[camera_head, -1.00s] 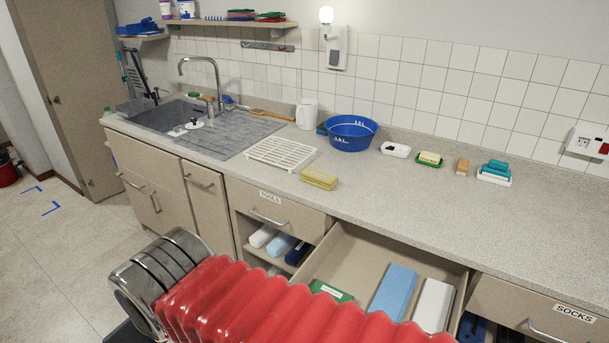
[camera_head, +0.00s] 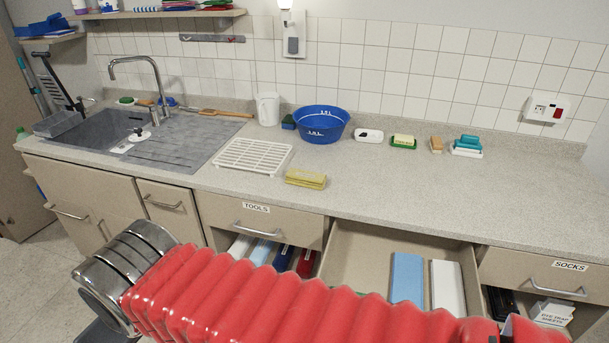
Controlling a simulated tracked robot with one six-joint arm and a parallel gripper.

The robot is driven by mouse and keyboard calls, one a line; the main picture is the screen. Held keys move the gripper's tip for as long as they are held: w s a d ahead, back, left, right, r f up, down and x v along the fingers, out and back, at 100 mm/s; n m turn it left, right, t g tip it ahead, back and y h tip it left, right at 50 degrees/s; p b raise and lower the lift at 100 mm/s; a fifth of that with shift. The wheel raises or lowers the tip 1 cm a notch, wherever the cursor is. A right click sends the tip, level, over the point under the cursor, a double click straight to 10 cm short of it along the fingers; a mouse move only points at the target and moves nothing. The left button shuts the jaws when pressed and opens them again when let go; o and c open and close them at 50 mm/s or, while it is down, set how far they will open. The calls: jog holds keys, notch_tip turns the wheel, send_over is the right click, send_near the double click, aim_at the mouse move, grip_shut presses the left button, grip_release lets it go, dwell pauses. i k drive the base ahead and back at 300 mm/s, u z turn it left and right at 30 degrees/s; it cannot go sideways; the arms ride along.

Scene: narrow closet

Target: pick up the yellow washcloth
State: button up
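The yellow washcloth (camera_head: 305,178) lies folded on the grey countertop, just in front of the white rack and the blue basin, near the counter's front edge above the tools drawer. My arm, in a red ribbed sleeve, crosses the bottom of the view below the counter. My gripper's fingers do not show, so I cannot see whether they are open or shut. Nothing touches the washcloth.
An open drawer (camera_head: 372,255) holding a blue and a white folded cloth juts out below the counter. A white rack (camera_head: 252,155), a blue basin (camera_head: 321,125) and a sink (camera_head: 95,130) stand behind or left. The right counter is mostly clear.

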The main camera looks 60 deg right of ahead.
aim_at(298, 176)
jog(key=z, duration=0.35)
jog(key=i, duration=0.6)
jog(key=z, duration=0.95)
jog(key=i, duration=0.75)
jog(key=z, duration=0.45)
